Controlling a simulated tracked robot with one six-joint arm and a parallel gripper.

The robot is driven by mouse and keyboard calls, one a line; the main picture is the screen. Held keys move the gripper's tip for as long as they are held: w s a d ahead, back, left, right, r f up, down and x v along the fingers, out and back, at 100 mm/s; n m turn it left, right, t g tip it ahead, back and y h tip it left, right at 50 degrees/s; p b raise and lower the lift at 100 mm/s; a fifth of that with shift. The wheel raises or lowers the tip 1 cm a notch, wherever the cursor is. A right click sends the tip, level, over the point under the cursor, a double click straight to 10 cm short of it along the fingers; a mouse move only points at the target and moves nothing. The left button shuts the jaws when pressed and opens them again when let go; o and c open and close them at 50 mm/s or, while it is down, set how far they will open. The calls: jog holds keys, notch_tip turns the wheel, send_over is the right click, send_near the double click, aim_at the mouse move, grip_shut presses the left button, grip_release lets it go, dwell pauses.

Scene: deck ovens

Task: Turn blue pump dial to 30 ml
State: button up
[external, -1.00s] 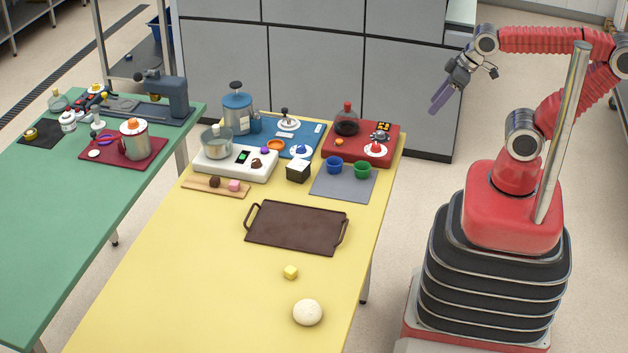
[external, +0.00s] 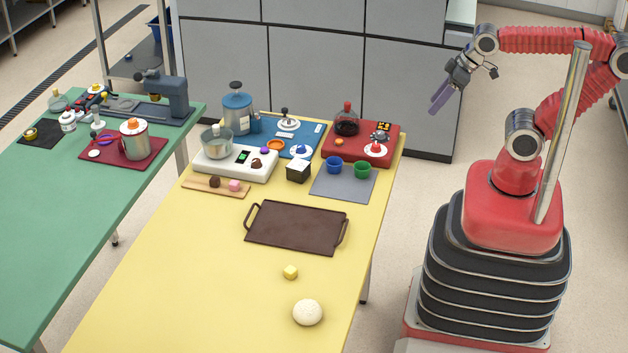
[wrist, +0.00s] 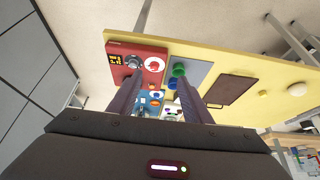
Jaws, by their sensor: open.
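The blue pump (external: 237,113) stands at the back of the yellow table, on a blue base (external: 313,136). A blue dial (external: 301,151) on a white disc sits at the front right of that base. It also shows small in the wrist view (wrist: 157,96), between my fingers. Its setting is too small to read. My gripper (external: 440,98) is open and empty, in the air beyond the table's right edge, well away from the dial. In the wrist view my gripper (wrist: 160,100) has its two fingers apart with nothing between them.
A red station (external: 385,133) with a red dial (external: 376,149) stands right of the blue base. A blue cup (external: 334,165) and a green cup (external: 362,170) stand on a grey mat (external: 340,188) in front. A white scale (external: 228,169) and brown tray (external: 296,227) are nearby.

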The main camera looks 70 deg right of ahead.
jog(key=w+a+f+g, duration=0.15)
jog(key=w+f, duration=0.25)
jog(key=w, duration=0.9)
jog(key=w+f+g, duration=0.2)
jog(key=w+f, duration=0.2)
jog(key=w, duration=0.8)
jog(key=w+f+g, duration=0.2)
jog(key=w+f, duration=0.2)
jog(key=w, duration=0.9)
jog(key=w+r, duration=0.1)
jog(key=r, duration=0.1)
jog(key=w+r, duration=0.2)
jog(key=shift+w+a, duration=0.15)
jog(key=shift+w, duration=0.15)
